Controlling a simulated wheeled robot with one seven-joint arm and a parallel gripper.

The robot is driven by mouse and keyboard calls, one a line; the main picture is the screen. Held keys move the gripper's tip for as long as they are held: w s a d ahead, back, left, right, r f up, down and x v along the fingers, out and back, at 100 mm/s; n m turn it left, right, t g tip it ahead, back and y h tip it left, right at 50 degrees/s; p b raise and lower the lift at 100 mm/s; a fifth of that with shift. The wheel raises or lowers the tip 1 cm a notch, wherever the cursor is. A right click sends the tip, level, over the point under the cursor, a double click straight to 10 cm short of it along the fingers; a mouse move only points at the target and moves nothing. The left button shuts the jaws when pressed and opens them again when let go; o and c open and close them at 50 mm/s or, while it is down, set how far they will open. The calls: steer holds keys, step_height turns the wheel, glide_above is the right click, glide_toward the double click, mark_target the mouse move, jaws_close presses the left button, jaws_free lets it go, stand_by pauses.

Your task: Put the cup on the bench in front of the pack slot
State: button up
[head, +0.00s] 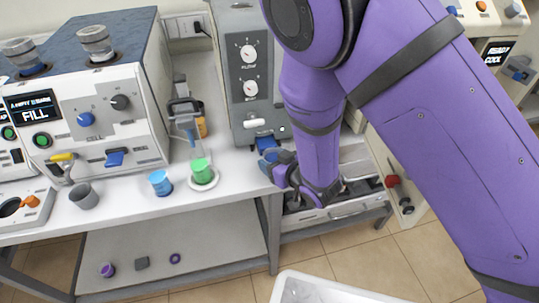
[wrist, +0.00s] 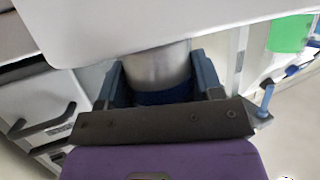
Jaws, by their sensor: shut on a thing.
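My gripper (wrist: 158,85) is shut on a grey cup (wrist: 157,68) whose lower part looks dark blue. The cup's top is hidden behind a pale surface in the wrist view. In the head view my gripper (head: 272,165) is at the front edge of the bench (head: 235,178), just in front of the grey two-dial machine (head: 250,85); the held cup is mostly hidden there. I cannot tell which opening is the pack slot.
A machine with a FILL display (head: 85,110) stands at the left, with two glass cups on top. A lower shelf (head: 190,250) holds a few small items. Open drawers (head: 335,210) and a white bin (head: 310,288) are below right. Bare bench lies right of the saucer.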

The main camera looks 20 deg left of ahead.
steer(key=shift+f, duration=0.2)
steer(key=shift+f, duration=0.1)
steer(key=o, duration=1)
